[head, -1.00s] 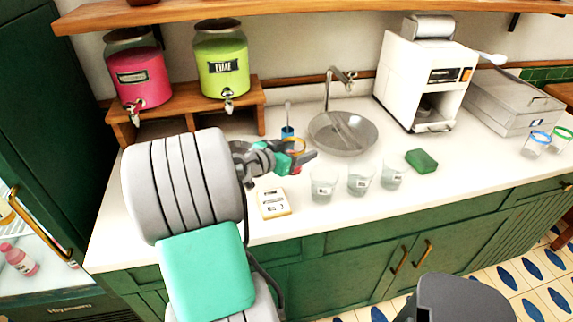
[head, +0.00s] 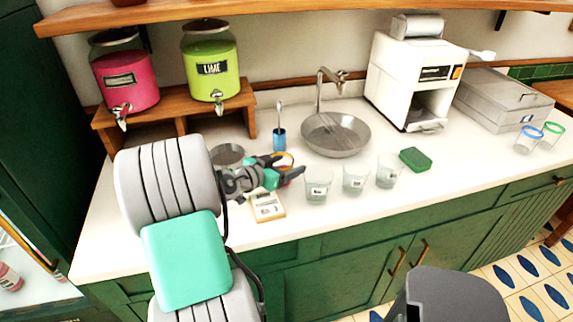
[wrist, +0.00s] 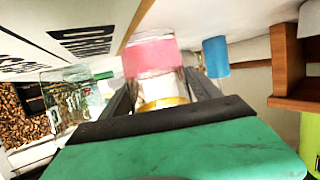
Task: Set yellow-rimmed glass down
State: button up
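The yellow-rimmed glass (wrist: 150,57) holds something pink and stands between my gripper's fingers in the wrist view, its yellow rim nearest the camera. In the head view its rim (head: 287,157) shows just behind my gripper (head: 287,175), which hides most of the glass. The fingers appear closed on its two sides. The glass is over the white counter (head: 335,215), left of the clear glasses. Whether its base touches the counter is hidden.
Three clear glasses (head: 318,186) stand right of my gripper. A small cream block (head: 267,206) lies in front and a blue cup (head: 279,139) behind. The sink (head: 336,135), a green sponge (head: 415,160) and a white machine (head: 415,80) are farther right. The front counter strip is clear.

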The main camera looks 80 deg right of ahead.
jog(key=shift+o, duration=1.3)
jog(key=shift+r, duration=0.15)
jog(key=shift+w+a+r, duration=0.1)
jog(key=shift+w+a, duration=0.05)
jog(key=shift+a, duration=0.05)
jog(key=b+v, duration=0.1)
jog(key=v, duration=1)
jog(key=shift+w+a+r, duration=0.1)
jog(key=shift+a, duration=0.1)
